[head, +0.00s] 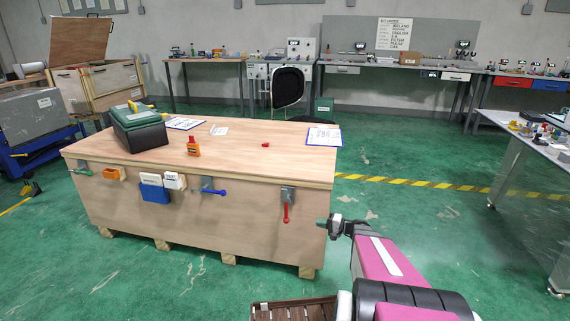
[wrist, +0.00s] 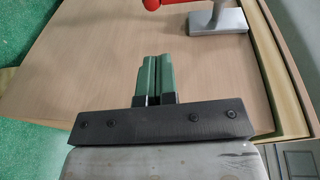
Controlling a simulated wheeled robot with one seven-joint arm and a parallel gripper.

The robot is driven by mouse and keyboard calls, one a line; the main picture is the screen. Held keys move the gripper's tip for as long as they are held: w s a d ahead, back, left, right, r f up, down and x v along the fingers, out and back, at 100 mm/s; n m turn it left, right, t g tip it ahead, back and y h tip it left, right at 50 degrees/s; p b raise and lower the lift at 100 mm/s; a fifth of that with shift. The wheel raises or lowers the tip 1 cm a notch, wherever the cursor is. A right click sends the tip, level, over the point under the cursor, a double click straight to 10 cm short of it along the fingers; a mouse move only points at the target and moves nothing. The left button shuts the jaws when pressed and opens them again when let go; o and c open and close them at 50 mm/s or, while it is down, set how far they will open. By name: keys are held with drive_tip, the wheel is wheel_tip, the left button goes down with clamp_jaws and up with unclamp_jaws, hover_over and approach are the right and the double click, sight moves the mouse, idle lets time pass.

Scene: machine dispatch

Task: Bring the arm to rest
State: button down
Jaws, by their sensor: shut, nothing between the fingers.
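My arm (head: 385,262), pink and black, reaches up from the bottom right in the head view. My gripper (head: 322,221) is at its far end, just right of the wooden crate's front right corner. In the wrist view my gripper's green fingers (wrist: 156,75) lie side by side, shut with nothing between them. The wooden crate (head: 205,215) fills most of the wrist view beyond the fingers. A grey bracket (wrist: 219,21) and part of a red handle (wrist: 158,4) show at the top there, apart from the fingertips.
The crate top holds a green-black case (head: 138,128), a red-orange bottle (head: 193,147), a small red piece (head: 265,144) and clipboards. Tools hang on its front, including a red-handled one (head: 286,205). A metal table (head: 530,145) stands right. Green floor (head: 430,215) is clear between.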

drive_tip(key=s+a+r+n+g+h, duration=0.2)
drive_tip(key=s+a+g+h, duration=0.25)
drive_tip(key=s, duration=0.25)
drive_tip(key=s+a+r+n+g+h, duration=0.1)
drive_tip(key=s+a+n+g+h, duration=0.15)
drive_tip(key=s+a+h, duration=0.4)
drive_tip(key=s+d+r+n+h, duration=0.1)
drive_tip(key=s+d+r+h, duration=0.2)
drive_tip(key=s+d+r, duration=0.1)
drive_tip(key=shift+s+d+r+g+h, duration=0.15)
drive_tip(key=shift+s+g+h, duration=0.15)
drive_tip(key=shift+s, duration=0.35)
drive_tip(key=shift+w, duration=0.1)
